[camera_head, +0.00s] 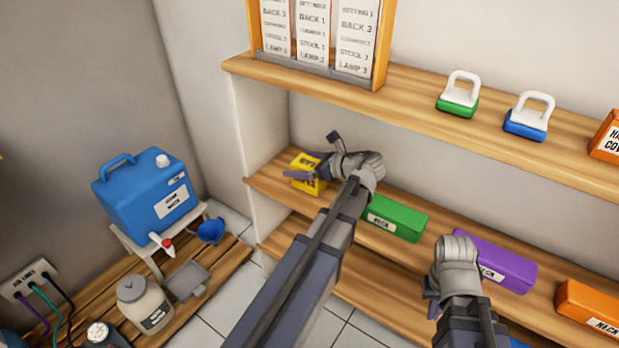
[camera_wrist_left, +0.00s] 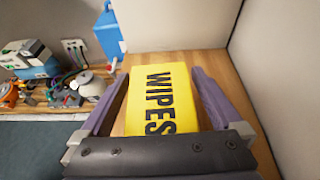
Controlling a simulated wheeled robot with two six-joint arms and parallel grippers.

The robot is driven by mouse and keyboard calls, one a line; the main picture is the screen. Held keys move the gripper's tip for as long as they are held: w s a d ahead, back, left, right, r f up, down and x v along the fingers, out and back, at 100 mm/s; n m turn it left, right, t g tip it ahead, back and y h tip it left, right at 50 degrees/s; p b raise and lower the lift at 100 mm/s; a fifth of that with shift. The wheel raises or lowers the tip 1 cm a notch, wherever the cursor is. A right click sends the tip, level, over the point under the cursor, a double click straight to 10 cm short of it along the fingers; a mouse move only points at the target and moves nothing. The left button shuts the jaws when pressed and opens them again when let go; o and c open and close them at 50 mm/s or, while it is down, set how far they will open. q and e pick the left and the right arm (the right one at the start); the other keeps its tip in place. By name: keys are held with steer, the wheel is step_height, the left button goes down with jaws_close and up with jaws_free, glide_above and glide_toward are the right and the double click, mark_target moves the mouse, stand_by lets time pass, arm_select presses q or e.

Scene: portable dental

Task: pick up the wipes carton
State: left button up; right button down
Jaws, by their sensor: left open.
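The yellow wipes carton (camera_head: 306,184) stands at the left end of the middle shelf in the head view, partly hidden by my left gripper. In the left wrist view the carton (camera_wrist_left: 162,100) shows its black "WIPES" lettering. My left gripper (camera_head: 309,166) is open, with its fingers on either side of the carton. In the left wrist view the left gripper (camera_wrist_left: 160,90) has a narrow gap to the carton on its right side; contact on the left is unclear. My right gripper (camera_head: 432,304) is low in front of the shelf; its fingers are mostly hidden.
A green box (camera_head: 397,218), a purple box (camera_head: 497,263) and an orange box (camera_head: 590,306) stand along the same shelf. The upper shelf (camera_head: 400,92) hangs above. The shelf unit's side wall (camera_head: 262,118) is close to the left. A blue canister (camera_head: 148,195) stands farther left.

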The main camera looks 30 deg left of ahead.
arm_select(q)
steer(key=c, duration=1.4)
steer(key=shift+r, duration=0.15)
step_height(320, 180, up, 10)
steer(key=p, duration=1)
